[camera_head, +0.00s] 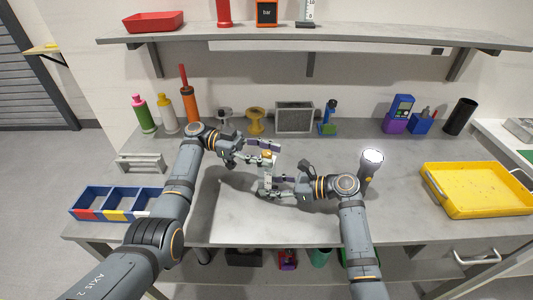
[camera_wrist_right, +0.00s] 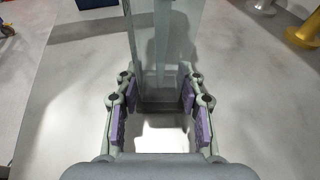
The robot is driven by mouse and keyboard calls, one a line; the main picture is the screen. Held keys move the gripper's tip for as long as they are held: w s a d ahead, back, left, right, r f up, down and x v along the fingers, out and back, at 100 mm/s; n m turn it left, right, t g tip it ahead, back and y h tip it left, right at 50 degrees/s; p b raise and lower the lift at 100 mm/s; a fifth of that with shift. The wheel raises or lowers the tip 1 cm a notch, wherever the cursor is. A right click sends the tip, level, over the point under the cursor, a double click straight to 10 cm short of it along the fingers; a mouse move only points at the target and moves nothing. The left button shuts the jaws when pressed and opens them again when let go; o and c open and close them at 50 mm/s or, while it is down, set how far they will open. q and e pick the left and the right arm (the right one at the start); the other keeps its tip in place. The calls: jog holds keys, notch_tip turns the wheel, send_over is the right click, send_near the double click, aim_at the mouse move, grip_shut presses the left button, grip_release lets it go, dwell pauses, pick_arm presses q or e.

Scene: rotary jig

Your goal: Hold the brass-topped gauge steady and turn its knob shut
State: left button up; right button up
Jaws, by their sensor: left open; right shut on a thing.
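The gauge (camera_head: 267,172) stands on the grey workbench, a pale upright body with a small brass-coloured top (camera_head: 267,154). My right gripper (camera_head: 268,186) is shut on the lower part of its body. In the right wrist view the pale grey gauge body (camera_wrist_right: 165,45) rises between the purple-padded fingers of my right gripper (camera_wrist_right: 155,102). My left gripper (camera_head: 268,153) is open at the height of the brass top, with its fingers spread about it; I cannot tell whether they touch. The knob's turn position is too small to make out.
A yellow tray (camera_head: 477,212) lies at the right, and a lit flashlight (camera_head: 370,168) stands beside my right arm. A blue divided bin (camera_head: 104,189) is at the left. The bench's front middle is clear.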

pick_arm(q)
jog(key=shift+a, duration=0.1)
jog(key=v, duration=0.7)
jog(key=shift+w+a, duration=0.1)
jog(key=shift+a, duration=0.05)
jog(key=w+a+f+n+t, duration=0.15)
jog(key=n+t, duration=0.25)
jog(key=n, duration=0.7)
jog(key=a+f+n+t, duration=0.2)
jog(key=a+n+t, duration=0.1)
jog(key=n, duration=0.8)
jog(key=s+r+n+t, duration=0.35)
jog(key=s+n, duration=0.35)
jog(key=n, duration=1.4)
jog(key=shift+t+h, duration=0.25)
jog(key=shift+h, duration=0.05)
jog(key=x, duration=1.1)
jog(key=shift+d+f, duration=0.2)
jog(key=shift+d, duration=0.15)
